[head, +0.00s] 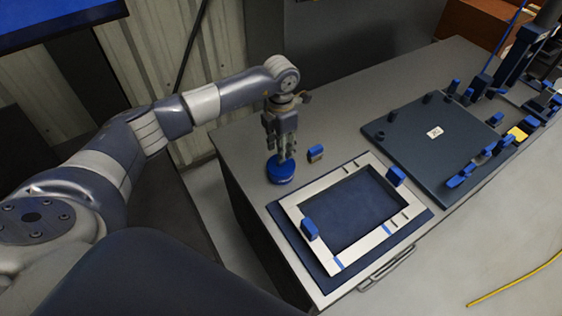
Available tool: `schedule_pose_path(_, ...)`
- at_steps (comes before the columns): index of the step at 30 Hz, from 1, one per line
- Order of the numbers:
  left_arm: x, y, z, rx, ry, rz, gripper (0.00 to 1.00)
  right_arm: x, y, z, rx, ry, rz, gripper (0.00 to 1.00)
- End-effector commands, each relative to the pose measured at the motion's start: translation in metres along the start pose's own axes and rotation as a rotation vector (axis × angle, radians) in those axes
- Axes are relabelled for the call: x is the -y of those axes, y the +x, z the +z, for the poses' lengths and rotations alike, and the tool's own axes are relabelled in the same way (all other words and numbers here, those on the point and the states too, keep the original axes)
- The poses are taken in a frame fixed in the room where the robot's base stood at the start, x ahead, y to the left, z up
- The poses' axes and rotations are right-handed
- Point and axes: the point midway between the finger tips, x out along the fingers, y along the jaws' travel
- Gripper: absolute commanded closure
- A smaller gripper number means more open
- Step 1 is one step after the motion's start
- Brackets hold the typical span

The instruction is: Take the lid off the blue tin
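The blue tin (281,170) is a small round blue container near the left edge of the grey workbench. Its lid cannot be told apart from its body at this size. My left gripper (282,150) points down directly above the tin, with its fingertips at or very near the tin's top. Whether the fingers touch or grip the lid is too small to tell. My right gripper is out of view.
A blue-and-tan block (315,153) stands just right of the tin. A pale frame (295,207) with blue blocks lies on a dark blue mat (321,281) in front. A dark plate (432,141) with several blue clamps lies at the right. A yellow line (515,283) marks the floor.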

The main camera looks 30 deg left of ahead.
Motion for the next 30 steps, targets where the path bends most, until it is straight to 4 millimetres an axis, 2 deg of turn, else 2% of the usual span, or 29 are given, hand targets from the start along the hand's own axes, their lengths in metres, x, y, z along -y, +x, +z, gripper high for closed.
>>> schedule_pose_path(1, 0.003, 0.004, -0.001, -0.005, 0.001, -0.003, 0.65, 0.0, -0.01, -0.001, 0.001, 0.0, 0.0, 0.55)
schedule_pose_path(4, 0.004, 0.019, -0.002, -0.005, 0.0, -0.003, 0.65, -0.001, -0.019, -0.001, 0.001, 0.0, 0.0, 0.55)
schedule_pose_path(9, 0.004, 0.039, -0.001, -0.001, 0.001, -0.002, 0.65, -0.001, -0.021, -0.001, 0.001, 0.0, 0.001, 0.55)
schedule_pose_path(17, 0.003, 0.043, -0.001, 0.0, 0.001, -0.001, 0.65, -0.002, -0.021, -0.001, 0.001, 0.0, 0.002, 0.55)
schedule_pose_path(21, 0.003, 0.043, -0.001, 0.0, 0.001, -0.001, 0.97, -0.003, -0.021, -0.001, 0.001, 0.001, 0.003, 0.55)
schedule_pose_path(22, 0.003, 0.043, -0.001, 0.0, 0.001, -0.001, 1.0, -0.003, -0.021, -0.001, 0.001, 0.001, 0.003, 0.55)
schedule_pose_path(30, 0.003, 0.042, -0.001, 0.0, 0.0, -0.001, 1.0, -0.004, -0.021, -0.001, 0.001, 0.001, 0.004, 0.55)
